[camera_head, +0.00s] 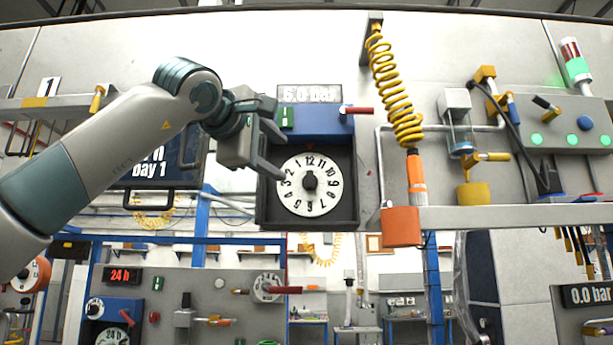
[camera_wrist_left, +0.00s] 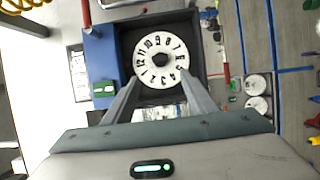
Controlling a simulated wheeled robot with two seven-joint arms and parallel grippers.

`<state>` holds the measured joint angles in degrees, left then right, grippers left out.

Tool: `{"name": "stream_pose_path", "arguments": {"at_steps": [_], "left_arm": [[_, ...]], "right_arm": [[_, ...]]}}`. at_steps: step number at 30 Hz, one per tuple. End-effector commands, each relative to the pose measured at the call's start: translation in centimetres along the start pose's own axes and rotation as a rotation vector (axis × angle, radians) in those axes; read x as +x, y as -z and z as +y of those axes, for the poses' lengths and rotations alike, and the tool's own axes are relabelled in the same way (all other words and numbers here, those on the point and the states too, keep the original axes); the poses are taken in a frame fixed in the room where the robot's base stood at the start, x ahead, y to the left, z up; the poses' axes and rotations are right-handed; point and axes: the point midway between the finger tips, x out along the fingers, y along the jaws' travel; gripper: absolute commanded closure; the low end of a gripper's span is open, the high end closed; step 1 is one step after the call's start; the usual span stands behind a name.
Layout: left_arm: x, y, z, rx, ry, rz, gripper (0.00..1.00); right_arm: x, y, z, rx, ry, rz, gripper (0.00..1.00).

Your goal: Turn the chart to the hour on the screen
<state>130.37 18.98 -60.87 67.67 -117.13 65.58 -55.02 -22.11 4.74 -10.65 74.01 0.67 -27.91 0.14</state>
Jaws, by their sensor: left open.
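The chart (camera_head: 310,185) is a round white dial with black hour numbers and a dark centre hub, inside an open dark box (camera_head: 347,215). In the head view, 12 is at the top and 9 is at the right. The screen (camera_head: 158,160) at left shows "h" and "Day 1"; my left arm hides its hour number. My left gripper (camera_head: 279,152) is open and empty at the chart's upper left. In the left wrist view, the fingertips (camera_wrist_left: 158,82) lie at the near edge of the chart (camera_wrist_left: 152,76), one on each side. My right gripper is out of view.
The box has a blue top (camera_head: 322,122) with a green block (camera_head: 286,117) and a red-handled lever (camera_head: 358,110). A "5.0 bar" display (camera_head: 310,93) is above. A yellow coiled hose (camera_head: 392,85) hangs to the right over a grey shelf (camera_head: 500,215).

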Motion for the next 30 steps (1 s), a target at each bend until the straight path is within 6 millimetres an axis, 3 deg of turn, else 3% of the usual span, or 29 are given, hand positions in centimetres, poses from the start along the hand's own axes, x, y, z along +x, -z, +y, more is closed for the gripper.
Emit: {"name": "stream_pose_path", "arguments": {"at_steps": [17,22,30], "left_arm": [[9.5,0.0,0.2,-0.001,0.002,0.0,0.48],[12.6,-0.1,0.3,-0.002,0.004,-0.001,0.48],[14.5,0.0,0.1,-0.001,0.001,-0.001,0.48]], "right_arm": [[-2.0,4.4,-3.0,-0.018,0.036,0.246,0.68],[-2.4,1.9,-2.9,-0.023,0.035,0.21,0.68],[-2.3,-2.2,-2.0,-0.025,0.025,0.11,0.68]]}}
